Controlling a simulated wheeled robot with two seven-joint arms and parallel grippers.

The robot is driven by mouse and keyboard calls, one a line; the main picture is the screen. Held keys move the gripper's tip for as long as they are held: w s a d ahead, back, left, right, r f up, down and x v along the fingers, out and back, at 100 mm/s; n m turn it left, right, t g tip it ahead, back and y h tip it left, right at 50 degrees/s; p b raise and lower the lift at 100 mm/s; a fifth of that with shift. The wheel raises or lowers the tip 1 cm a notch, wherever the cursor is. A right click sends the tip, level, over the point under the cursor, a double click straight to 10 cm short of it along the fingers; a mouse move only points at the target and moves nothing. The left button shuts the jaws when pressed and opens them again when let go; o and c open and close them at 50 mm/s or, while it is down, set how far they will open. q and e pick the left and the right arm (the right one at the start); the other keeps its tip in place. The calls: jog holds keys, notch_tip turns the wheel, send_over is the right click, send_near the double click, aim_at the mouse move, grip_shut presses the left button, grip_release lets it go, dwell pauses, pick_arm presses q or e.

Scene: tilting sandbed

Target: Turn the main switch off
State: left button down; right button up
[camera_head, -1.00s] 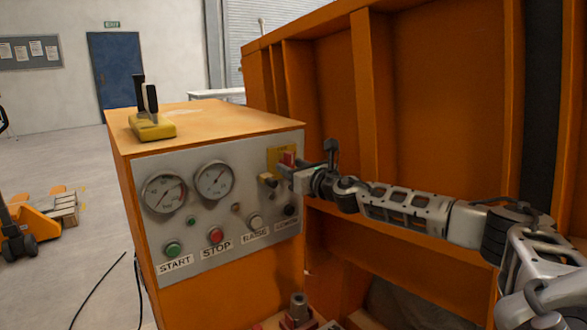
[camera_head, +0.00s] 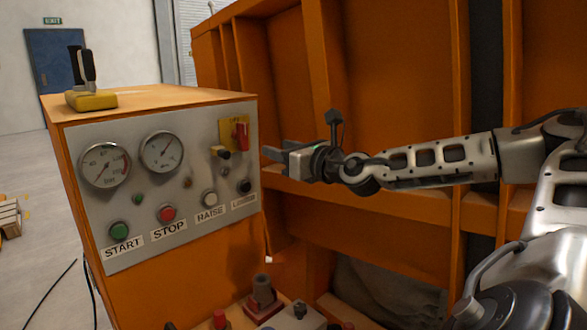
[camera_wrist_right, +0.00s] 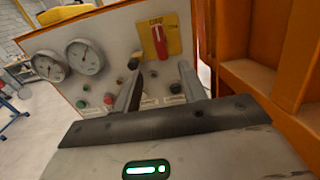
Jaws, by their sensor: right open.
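The main switch is a red handle (camera_head: 241,136) on a yellow plate (camera_head: 227,128) at the upper right of the grey control panel. In the right wrist view the red handle (camera_wrist_right: 160,44) stands nearly upright, leaning slightly, over the yellow plate (camera_wrist_right: 173,28). My right gripper (camera_head: 274,153) is just right of the panel edge, apart from the handle. In its wrist view its two fingers (camera_wrist_right: 160,78) are spread with nothing between them, pointing at the panel below the handle. My left gripper is not in view.
The panel (camera_head: 120,190) carries two gauges, a green START button (camera_head: 119,231), a red STOP button (camera_head: 167,214) and other knobs. A yellow-based device (camera_head: 91,98) stands on the cabinet top. A ribbed orange wall (camera_head: 400,75) lies behind my right arm. Several small parts sit below.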

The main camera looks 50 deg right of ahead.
jog(key=s+b, duration=0.1)
jog(key=s, duration=0.2)
jog(key=shift+s+a, duration=0.1)
jog(key=shift+a, duration=0.05)
dwell(0.5)
